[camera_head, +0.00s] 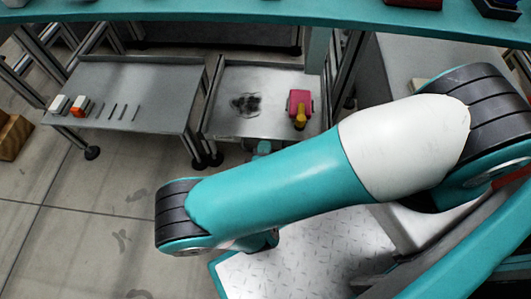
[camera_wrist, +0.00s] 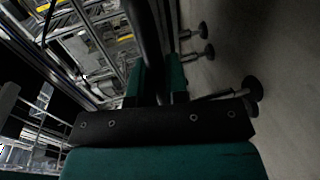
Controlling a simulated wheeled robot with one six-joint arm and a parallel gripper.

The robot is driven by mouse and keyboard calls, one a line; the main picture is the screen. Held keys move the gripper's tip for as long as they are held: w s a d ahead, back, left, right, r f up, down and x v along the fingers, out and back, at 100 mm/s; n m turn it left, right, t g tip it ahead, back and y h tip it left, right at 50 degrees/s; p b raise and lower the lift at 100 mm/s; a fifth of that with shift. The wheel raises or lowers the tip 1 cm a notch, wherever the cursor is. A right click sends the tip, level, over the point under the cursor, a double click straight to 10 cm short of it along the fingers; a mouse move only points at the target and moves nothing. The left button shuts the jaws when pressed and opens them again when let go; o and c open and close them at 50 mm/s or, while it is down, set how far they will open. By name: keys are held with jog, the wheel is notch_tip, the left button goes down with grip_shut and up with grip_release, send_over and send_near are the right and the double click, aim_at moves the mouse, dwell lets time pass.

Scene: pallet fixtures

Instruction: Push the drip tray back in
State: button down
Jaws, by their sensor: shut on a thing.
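The drip tray (camera_head: 270,82) is a shallow grey metal tray with a dark stain, at the upper middle of the head view between metal posts. My gripper (camera_head: 263,148) is at the tray's front edge, mostly hidden behind my arm. In the wrist view my gripper (camera_wrist: 154,82) shows two teal fingers, shut on a dark bar that runs between them. The bar appears to be part of the tray's front; the dim picture hides its shape.
A pink box (camera_head: 300,101) and a yellow object (camera_head: 300,117) are on the tray's right side. A grey bench (camera_head: 150,85) with small parts stands to the left. A teal shelf edge (camera_head: 230,15) crosses the top. Open floor (camera_head: 110,220) lies at the front left.

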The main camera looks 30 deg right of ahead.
jog(key=shift+w+d, duration=0.2)
jog(key=shift+d, duration=0.05)
jog(key=c, duration=1.1)
grip_release()
jog(key=shift+c, duration=0.2)
jog(key=shift+a, duration=0.15)
